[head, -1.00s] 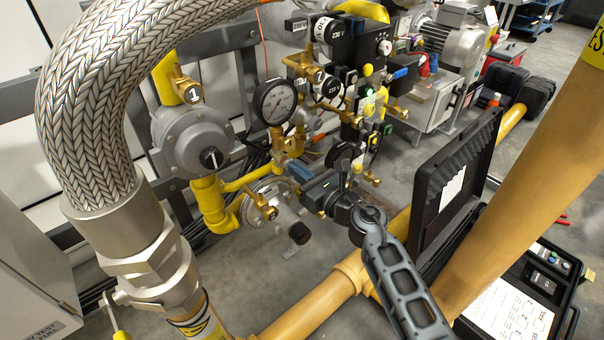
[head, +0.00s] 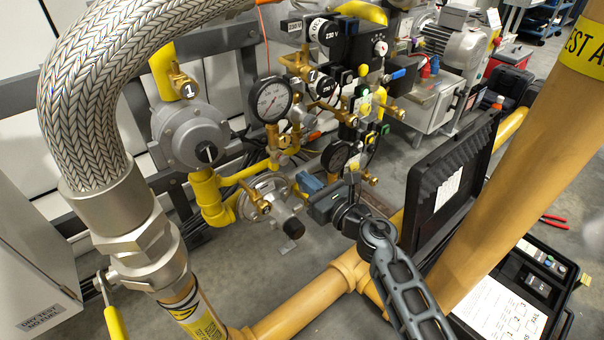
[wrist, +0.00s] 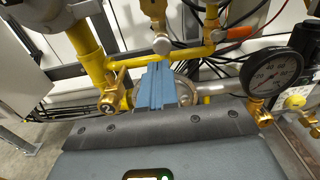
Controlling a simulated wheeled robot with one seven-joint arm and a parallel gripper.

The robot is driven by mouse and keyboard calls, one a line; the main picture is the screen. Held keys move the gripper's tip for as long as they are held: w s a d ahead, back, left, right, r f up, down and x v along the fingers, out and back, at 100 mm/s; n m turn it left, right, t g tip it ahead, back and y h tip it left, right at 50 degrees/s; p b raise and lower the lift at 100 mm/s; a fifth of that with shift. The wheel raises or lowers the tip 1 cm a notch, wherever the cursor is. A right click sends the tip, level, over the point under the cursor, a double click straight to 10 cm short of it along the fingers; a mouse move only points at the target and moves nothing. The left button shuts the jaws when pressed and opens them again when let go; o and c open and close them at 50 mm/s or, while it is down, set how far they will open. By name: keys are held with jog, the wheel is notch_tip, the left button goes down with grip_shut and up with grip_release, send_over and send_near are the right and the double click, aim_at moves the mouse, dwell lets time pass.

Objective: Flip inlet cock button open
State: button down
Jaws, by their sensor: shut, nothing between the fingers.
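My gripper (head: 310,184) has blue fingers pressed together, with nothing held. In the wrist view the shut fingers (wrist: 160,85) point at the pipework, in front of a round metal regulator body. A small brass cock (head: 262,203) stands left of the fingers in the head view; a brass cock also shows left of them in the wrist view (wrist: 113,98), apart from them.
A pressure gauge (head: 271,100) and a crowded valve block stand close above my gripper. A braided hose (head: 90,100) with a yellow lever (head: 115,322) fills the left. A thick yellow pipe (head: 300,305) crosses below. An open black case (head: 450,190) stands at right.

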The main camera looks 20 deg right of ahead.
jog(key=p+v, duration=0.1)
jog(key=v, duration=0.7)
jog(key=shift+s, duration=0.25)
jog(key=shift+d+r, duration=0.1)
jog(key=shift+d, duration=0.05)
